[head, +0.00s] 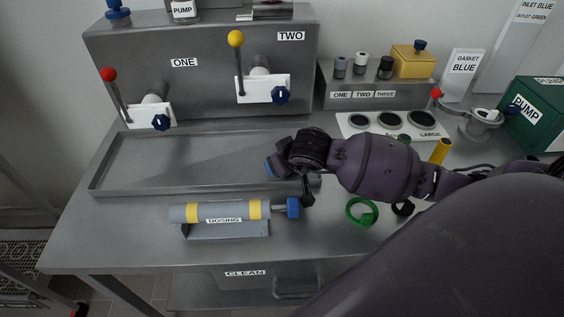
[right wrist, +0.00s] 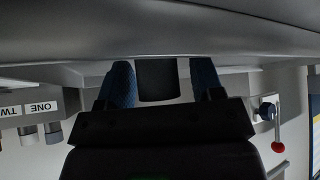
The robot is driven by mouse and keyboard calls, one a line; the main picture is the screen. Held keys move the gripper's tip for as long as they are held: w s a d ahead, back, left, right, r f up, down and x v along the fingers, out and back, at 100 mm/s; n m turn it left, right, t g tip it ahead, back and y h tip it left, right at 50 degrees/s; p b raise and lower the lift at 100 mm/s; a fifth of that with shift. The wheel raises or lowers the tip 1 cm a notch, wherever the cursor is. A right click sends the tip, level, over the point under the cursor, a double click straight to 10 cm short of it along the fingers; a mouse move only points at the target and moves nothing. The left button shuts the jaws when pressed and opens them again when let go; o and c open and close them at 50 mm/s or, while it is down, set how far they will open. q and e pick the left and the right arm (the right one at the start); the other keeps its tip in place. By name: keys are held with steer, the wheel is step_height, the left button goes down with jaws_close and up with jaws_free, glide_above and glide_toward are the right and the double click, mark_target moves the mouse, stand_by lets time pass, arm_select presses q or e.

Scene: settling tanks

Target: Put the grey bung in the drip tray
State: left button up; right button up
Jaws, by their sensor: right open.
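The long shallow metal tray (head: 130,187) lies below the two taps. My right gripper (head: 277,167) is over its right front end in the head view. In the right wrist view, which is upside down, the blue-padded fingers of my right gripper (right wrist: 160,82) are open. A dark grey, straight-sided thing (right wrist: 157,80) shows between them, close against a grey metal surface. It may be the grey bung; I cannot tell if it touches the fingers. The head view hides it behind the gripper. My left gripper is out of view.
A dosing cylinder (head: 220,211) lies on a stand in front of the tray. A green ring (head: 361,211) and a yellow cylinder (head: 440,151) are to the right. Small cylinders, one grey (head: 340,67), stand on the numbered ledge (head: 330,84). Tap levers rise behind the tray.

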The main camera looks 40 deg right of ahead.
steer(key=shift+r, duration=0.2)
arm_select(q)
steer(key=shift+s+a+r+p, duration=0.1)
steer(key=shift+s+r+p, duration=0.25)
steer(key=shift+p, duration=0.35)
arm_select(e)
steer(key=v, duration=1.2)
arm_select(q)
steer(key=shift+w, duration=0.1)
